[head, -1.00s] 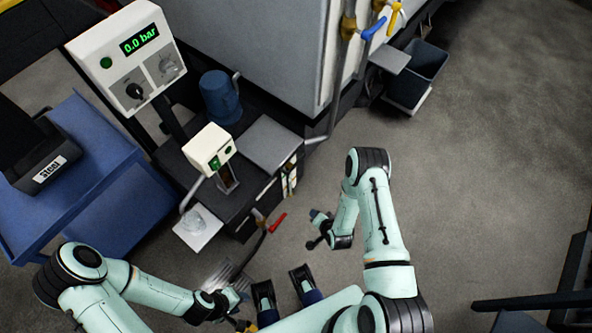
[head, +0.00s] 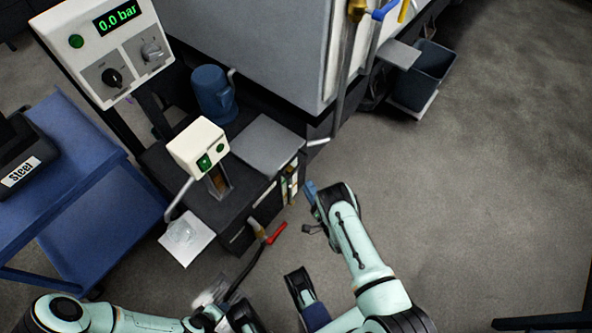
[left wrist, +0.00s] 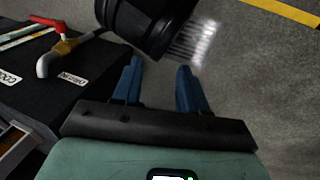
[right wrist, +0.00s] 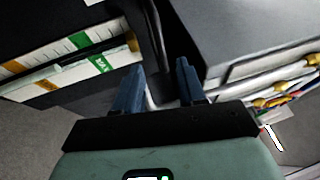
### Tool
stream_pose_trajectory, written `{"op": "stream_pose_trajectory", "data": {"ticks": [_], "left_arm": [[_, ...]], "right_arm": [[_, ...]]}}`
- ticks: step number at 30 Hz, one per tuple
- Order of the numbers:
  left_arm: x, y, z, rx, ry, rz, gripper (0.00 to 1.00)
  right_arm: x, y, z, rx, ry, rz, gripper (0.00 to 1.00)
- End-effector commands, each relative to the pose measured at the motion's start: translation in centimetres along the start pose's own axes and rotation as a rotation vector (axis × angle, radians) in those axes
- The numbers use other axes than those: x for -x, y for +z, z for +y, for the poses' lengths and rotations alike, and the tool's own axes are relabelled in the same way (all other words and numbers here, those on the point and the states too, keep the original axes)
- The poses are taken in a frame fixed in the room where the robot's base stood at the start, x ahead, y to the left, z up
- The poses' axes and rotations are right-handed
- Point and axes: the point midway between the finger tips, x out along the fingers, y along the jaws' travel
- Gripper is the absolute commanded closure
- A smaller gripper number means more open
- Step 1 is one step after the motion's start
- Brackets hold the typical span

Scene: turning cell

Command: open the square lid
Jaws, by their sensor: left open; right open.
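The square lid (head: 268,145) is a flat grey plate on top of the black tank (head: 215,208), and it looks shut. My right gripper (head: 311,190) is open and empty, just right of the tank's front corner, apart from the lid. Its blue fingers (right wrist: 158,82) point at the tank, with a dark curved bar beyond them. My left gripper (left wrist: 158,82) is open and empty low in front of the tank; its fingers are hard to make out in the head view.
A white switch box (head: 197,145) and a blue motor (head: 213,93) stand beside the lid. A red-handled tap (head: 277,233) juts from the tank's front. A blue cart (head: 105,205) stands left, a grey bin (head: 428,75) at back right.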

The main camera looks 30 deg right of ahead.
Motion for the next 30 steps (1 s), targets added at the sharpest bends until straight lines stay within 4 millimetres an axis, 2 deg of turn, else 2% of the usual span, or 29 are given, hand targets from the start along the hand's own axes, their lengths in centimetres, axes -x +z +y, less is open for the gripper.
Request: {"op": "stream_pose_trajectory", "data": {"ticks": [1, 6, 12, 18, 26, 30], "left_arm": [[-0.9, -0.8, -0.3, 0.002, -0.002, 0.021, 0.57], [-1.6, -2.1, -0.6, 0.005, -0.004, 0.060, 0.57], [-2.3, -3.4, -0.9, 0.007, -0.006, 0.098, 0.57], [-2.6, -4.0, -1.0, 0.008, -0.007, 0.115, 0.57], [-2.6, -4.0, -1.0, 0.008, -0.007, 0.116, 0.57], [-2.6, -4.0, -1.0, 0.008, -0.007, 0.115, 0.57]], "right_arm": [[-1.4, 0.1, 0.1, 0.001, -0.007, -0.004, 0.60], [-5.0, 0.1, -0.1, 0.001, -0.006, -0.003, 0.60], [-8.1, 0.0, -0.1, 0.001, -0.004, -0.001, 0.60], [-9.3, 0.0, -0.1, 0.000, -0.002, 0.001, 0.60], [-9.4, 0.0, -0.2, 0.000, -0.002, 0.001, 0.60], [-9.4, 0.0, -0.2, 0.000, -0.002, 0.001, 1.00]]}}
